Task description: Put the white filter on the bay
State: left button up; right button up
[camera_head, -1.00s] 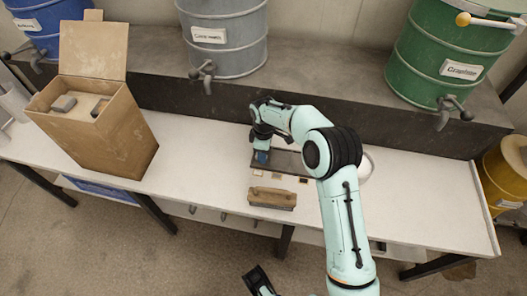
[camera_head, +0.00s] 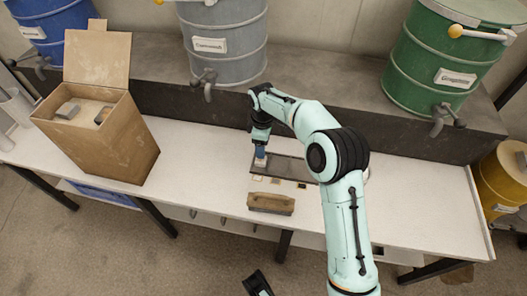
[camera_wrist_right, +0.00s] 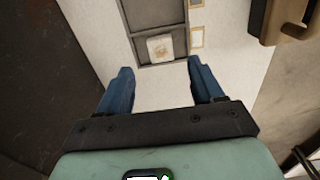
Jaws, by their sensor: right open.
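The white filter (camera_wrist_right: 160,48) is a small pale square with a brownish mark on its face. In the right wrist view it lies flat in the end compartment of a dark grey tray, the bay (camera_wrist_right: 144,19). In the head view the filter (camera_head: 260,162) shows at the left end of the long dark bay (camera_head: 288,167) on the white table. My right gripper (camera_wrist_right: 163,82) is open and empty, its blue fingers spread and apart from the filter. In the head view the right gripper (camera_head: 261,153) is just above the filter. My left gripper is not clearly in view.
A brown block-like object (camera_head: 270,203) lies in front of the bay, with small framed tags (camera_head: 277,181) between. An open cardboard box (camera_head: 100,135) stands at left. Grey (camera_head: 225,45), green (camera_head: 445,70) and blue drums stand behind. The table's right part is clear.

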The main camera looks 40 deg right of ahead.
jog(key=shift+r+p, duration=0.3)
jog(key=shift+r, duration=1.75)
